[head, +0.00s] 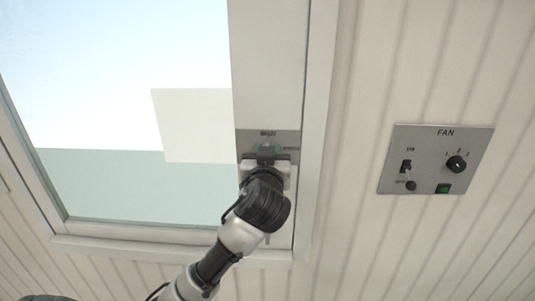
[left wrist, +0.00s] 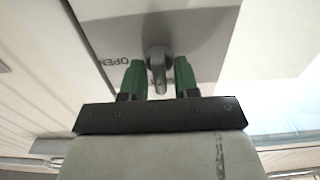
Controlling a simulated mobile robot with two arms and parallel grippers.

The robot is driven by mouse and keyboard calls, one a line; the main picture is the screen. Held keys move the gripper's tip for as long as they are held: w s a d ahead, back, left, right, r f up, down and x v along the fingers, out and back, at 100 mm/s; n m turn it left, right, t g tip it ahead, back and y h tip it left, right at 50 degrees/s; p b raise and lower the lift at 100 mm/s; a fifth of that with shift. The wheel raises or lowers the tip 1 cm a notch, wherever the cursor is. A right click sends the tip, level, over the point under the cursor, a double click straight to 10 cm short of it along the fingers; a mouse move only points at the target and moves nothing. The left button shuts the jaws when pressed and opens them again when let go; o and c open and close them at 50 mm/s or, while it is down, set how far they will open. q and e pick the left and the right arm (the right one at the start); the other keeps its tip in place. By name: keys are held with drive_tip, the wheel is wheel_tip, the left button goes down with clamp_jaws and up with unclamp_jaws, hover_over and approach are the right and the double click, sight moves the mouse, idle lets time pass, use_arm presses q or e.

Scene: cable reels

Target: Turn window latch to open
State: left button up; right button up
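The window latch (left wrist: 158,62) is a small grey metal handle on a plate. In the left wrist view it stands between the two green fingers of my left gripper (left wrist: 159,76), with a gap on each side. The gripper is open and not closed on the handle. The plate (left wrist: 205,50) carries the word OPEN, seen upside down beside the handle. In the head view my left gripper (head: 267,151) is at the latch plate (head: 283,139) on the window frame, and my wrist hides most of the latch. My right gripper is not in view.
The window pane (head: 110,60) fills the left, with a pale frame (head: 318,100) around it. A grey FAN panel (head: 437,158) with a switch, a black knob and a green button is on the ribbed wall to the right. The wall between frame and panel is clear.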

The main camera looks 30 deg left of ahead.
use_arm(q)
drive_tip(key=shift+m, duration=0.3)
drive_tip(key=m+p, duration=0.2)
drive_tip(key=m, duration=0.1)
drive_tip(key=shift+r+m, duration=0.1)
drive_tip(key=shift+m, duration=0.2)
drive_tip(key=m+p, duration=0.1)
drive_tip(key=m, duration=0.2)
drive_tip(key=shift+d+m, duration=0.15)
drive_tip(key=shift+m, duration=0.15)
drive_tip(key=m, duration=0.5)
drive_tip(key=shift+w+f+m, duration=0.1)
drive_tip(key=shift+f+m, duration=0.1)
drive_tip(key=shift+m, duration=0.1)
drive_tip(key=shift+f+m, duration=0.1)
drive_tip(key=shift+m, duration=2.2)
drive_tip(key=o, duration=0.6)
drive_tip(key=shift+d, duration=0.1)
